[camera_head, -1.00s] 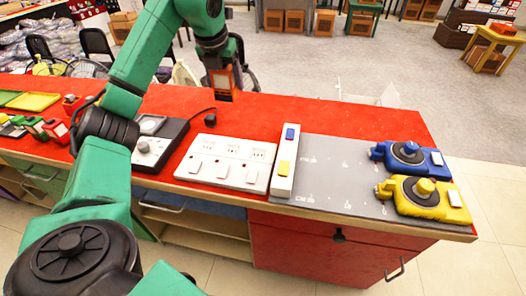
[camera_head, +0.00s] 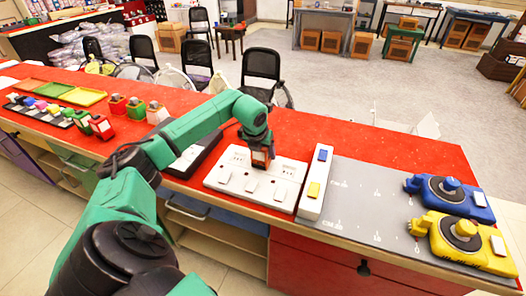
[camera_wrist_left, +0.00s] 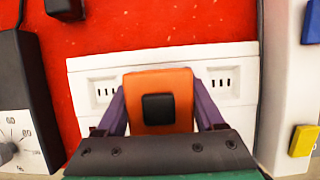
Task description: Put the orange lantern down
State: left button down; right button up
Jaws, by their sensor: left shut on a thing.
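My left gripper (camera_head: 258,150) is shut on the orange lantern (camera_head: 263,158), pointing down over the white socket panel (camera_head: 225,175). In the left wrist view the orange lantern (camera_wrist_left: 180,82), with a black square knob on top, sits between the two purple fingers of the gripper (camera_wrist_left: 158,112). Behind it in that view is the white socket panel (camera_wrist_left: 235,60), with slots on either side of the lantern. The lantern's underside is hidden, so I cannot tell if it touches the panel. My right gripper is not in view.
A white strip with blue and yellow switches (camera_head: 315,185) stands right of the panel. Farther right is a grey board (camera_head: 365,200) with blue (camera_head: 450,195) and yellow (camera_head: 462,238) devices. A black device with a dial (camera_wrist_left: 18,110) stands to the left. Small red, green and white lanterns stand farther left.

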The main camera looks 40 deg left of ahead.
pick_arm(q)
jog(key=shift+f, duration=0.1)
grip_release()
jog(key=shift+r, duration=0.35)
jog(key=shift+s+r, duration=0.15)
jog(key=shift+r, duration=0.2)
jog(key=b+v, duration=0.1)
jog(key=v, duration=1)
jog(key=shift+d+f, duration=0.1)
jog(key=shift+d, duration=0.05)
